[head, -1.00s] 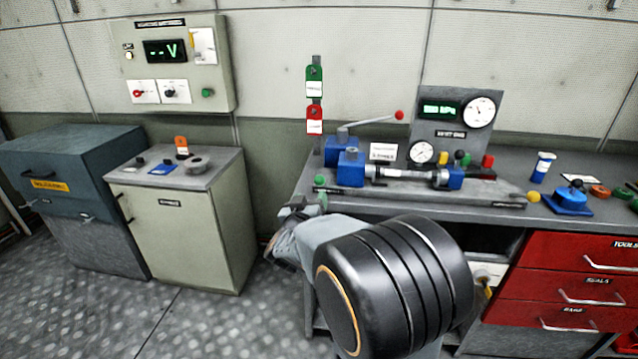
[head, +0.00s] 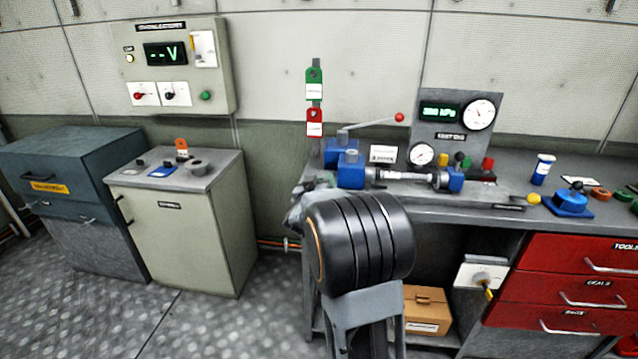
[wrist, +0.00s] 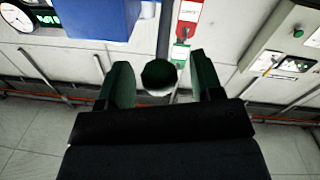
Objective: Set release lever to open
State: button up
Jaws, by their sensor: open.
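In the wrist view, a dark green round knob (wrist: 158,77) sits between the two fingers of my gripper (wrist: 158,60). The fingers are open, with a gap on both sides of the knob. I take this knob to be the release lever's end; its stem and position are not readable. In the head view, my gripper (head: 322,182) is at the bench's front left corner, beside the blue hydraulic pump unit (head: 350,170), and my arm hides the knob. A separate long grey handle with a red ball (head: 399,117) rises above the pump.
The blue block (wrist: 95,18) is close to my fingers in the wrist view. A gauge panel (head: 452,130) stands behind the pump. A red tag (head: 314,122) and a green tag (head: 314,90) hang on a post. A yellow knob (head: 533,199) is at the bench's front edge.

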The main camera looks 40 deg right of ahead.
grip_shut()
dwell(0.4)
